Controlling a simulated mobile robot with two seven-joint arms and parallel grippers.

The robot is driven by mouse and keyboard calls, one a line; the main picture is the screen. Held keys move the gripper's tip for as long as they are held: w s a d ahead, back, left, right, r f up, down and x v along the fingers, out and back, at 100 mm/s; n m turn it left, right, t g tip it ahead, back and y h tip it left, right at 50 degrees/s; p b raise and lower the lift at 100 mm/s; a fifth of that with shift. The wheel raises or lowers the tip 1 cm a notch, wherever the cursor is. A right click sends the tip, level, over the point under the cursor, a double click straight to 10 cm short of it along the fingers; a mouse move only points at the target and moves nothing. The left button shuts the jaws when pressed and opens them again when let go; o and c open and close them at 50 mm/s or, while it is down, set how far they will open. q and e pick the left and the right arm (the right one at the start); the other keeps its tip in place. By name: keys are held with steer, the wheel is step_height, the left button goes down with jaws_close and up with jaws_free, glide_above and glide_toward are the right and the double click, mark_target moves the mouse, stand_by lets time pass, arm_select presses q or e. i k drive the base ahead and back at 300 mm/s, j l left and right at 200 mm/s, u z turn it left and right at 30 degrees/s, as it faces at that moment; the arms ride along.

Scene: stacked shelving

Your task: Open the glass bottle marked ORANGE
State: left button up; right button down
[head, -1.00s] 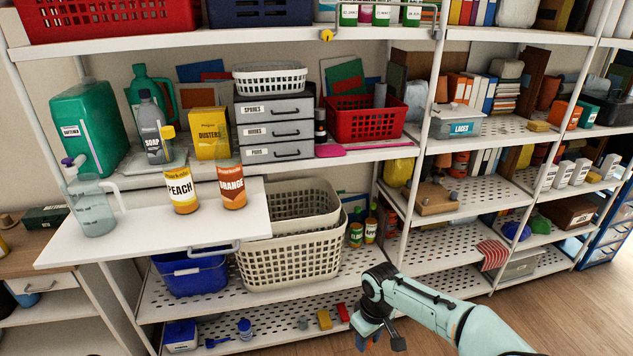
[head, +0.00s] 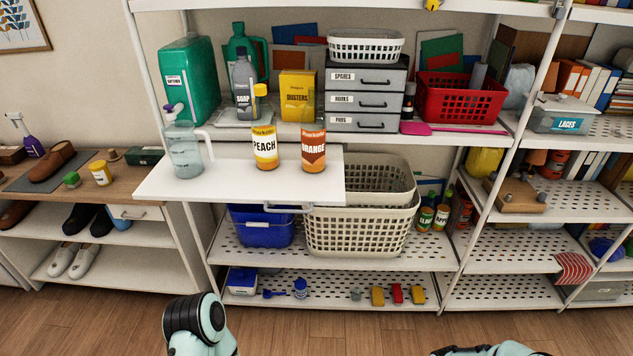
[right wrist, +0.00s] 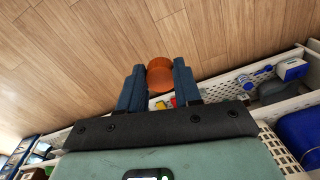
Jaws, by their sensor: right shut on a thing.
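The glass bottle marked ORANGE (head: 313,152) stands upright on the white pull-out board (head: 215,187) in the head view. Its neck looks clear, and no cap shows on it. The PEACH bottle (head: 265,148) stands to its left with a yellow cap on. In the right wrist view my right gripper (right wrist: 160,77) is shut on a round orange-brown cap (right wrist: 160,75), held over the wooden floor and away from the bottles. In the head view only parts of my arms show at the bottom edge. My left gripper is out of view.
A clear jug (head: 184,150) stands on the board's left part. Behind are a soap bottle (head: 245,90), a yellow dusters box (head: 298,95) and grey drawers (head: 366,95). Beige baskets (head: 360,230) sit below right. The board's front strip and the floor in front are clear.

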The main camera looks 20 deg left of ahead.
mark_target(313, 117)
steer(key=i+j, duration=0.1)
steer(key=j, duration=0.35)
steer(key=j+u, duration=0.1)
steer(key=j, duration=0.35)
steer(key=i+j, duration=0.15)
steer(key=j, duration=0.3)
steer(key=i+j+u, duration=0.1)
steer(key=j, duration=0.35)
steer(key=i+j, duration=0.1)
steer(key=j, duration=0.35)
steer(key=i+j+u, duration=0.1)
steer(key=j, duration=0.35)
